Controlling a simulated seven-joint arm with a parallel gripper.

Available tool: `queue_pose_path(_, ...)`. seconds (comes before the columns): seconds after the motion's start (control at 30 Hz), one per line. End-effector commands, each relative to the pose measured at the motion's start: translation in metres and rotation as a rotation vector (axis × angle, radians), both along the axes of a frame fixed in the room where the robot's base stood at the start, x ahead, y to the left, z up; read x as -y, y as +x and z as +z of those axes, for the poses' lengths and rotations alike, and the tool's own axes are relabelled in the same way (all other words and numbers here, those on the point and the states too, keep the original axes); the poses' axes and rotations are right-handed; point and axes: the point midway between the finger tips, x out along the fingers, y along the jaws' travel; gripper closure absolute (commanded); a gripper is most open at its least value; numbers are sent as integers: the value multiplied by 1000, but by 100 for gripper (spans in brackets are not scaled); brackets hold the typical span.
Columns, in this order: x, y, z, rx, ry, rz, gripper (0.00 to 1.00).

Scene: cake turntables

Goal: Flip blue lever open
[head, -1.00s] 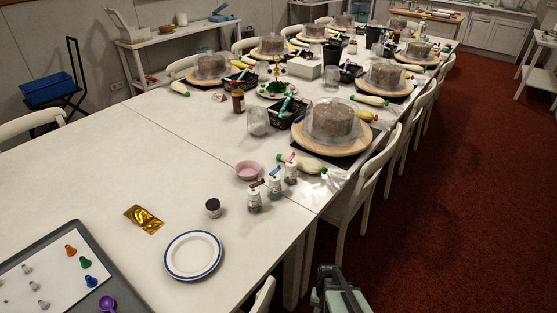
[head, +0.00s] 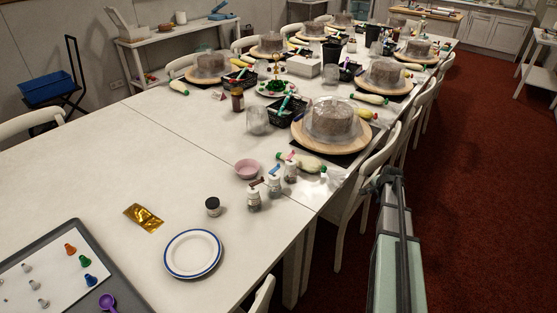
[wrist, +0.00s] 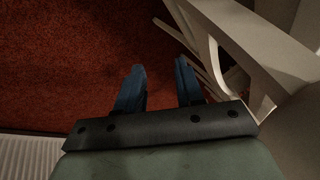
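Three small clear jars stand in a row near the table's right edge, each with a small coloured lever at its top. The middle jar (head: 274,187) bears the blue lever (head: 274,170), which looks tilted; its exact position is too small to tell. The levers on the other two jars look reddish. My gripper (head: 386,178) is right of the jars, beyond the table edge, beside a white chair and apart from the jars. In the wrist view my gripper (wrist: 160,75) has its two fingers spread with nothing between them. No jar shows there.
A white chair (head: 345,205) stands between my gripper and the table; its frame also shows close in the wrist view (wrist: 235,45). A pink bowl (head: 247,169), a piping bag (head: 300,161) and a covered cake (head: 332,120) are near the jars. Red carpet is clear at right.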

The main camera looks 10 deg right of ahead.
Motion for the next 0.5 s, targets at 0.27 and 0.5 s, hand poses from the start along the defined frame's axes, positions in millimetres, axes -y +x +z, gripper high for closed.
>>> queue_pose_path(0.27, 87, 46, 115, 185, -8, -183, 63)
queue_pose_path(0.5, 89, 71, 181, 219, -10, -184, 63)
